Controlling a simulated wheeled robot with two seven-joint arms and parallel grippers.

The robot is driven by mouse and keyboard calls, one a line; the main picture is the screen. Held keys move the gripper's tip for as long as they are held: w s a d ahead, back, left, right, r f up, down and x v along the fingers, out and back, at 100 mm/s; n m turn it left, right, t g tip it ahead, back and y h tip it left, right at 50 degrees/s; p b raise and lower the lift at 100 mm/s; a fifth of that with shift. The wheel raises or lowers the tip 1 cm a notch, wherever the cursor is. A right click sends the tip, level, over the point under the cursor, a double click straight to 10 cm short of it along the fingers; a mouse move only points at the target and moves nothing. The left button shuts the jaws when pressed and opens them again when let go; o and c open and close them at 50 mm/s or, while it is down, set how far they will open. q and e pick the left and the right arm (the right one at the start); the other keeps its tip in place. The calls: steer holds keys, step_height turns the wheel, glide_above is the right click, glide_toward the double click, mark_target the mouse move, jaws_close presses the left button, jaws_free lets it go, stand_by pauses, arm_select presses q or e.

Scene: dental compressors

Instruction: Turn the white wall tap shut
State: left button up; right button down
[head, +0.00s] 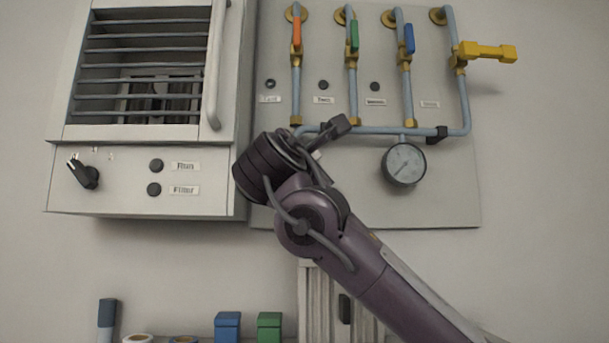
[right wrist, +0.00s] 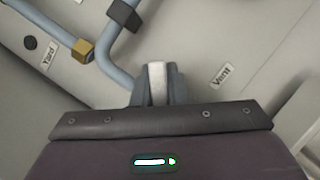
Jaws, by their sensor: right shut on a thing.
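In the right wrist view a narrow white lever (right wrist: 156,82), which looks like the handle of the white tap, stands between the fingers of my right gripper (right wrist: 157,88). The fingers are shut on it, one on each side. The lever's pivot and base are hidden by the gripper. My left gripper is not in view.
Several taps line the wall panel above: orange (head: 297,32), green (head: 354,36), blue (head: 409,38) and yellow (head: 487,52), the yellow one sideways. A gauge (head: 404,164) hangs right of my wrist. A white cabinet (head: 140,180) stands left. A "Vent" label (right wrist: 223,76) is beside my gripper.

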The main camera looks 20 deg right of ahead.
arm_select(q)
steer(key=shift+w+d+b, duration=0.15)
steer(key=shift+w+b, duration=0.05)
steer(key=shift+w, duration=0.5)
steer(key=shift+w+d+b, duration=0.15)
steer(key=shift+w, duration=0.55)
arm_select(e)
steer(key=shift+s+d+f+m+g, duration=0.1)
steer(key=shift+f+m+g, duration=0.35)
steer(key=shift+m, duration=1)
steer(key=shift+w+d+f+m+g, duration=0.1)
steer(key=shift+f+m+g, duration=0.15)
steer(key=shift+m+g, duration=0.75)
steer(key=shift+s+d+f+m+g, duration=0.15)
steer(key=shift+f+m, duration=0.2)
steer(key=shift+m, duration=1.5)
steer(key=shift+f, duration=0.1)
steer(key=c, duration=1.4)
jaws_free()
steer(key=shift+c, duration=0.2)
steer(key=shift+s, duration=0.1)
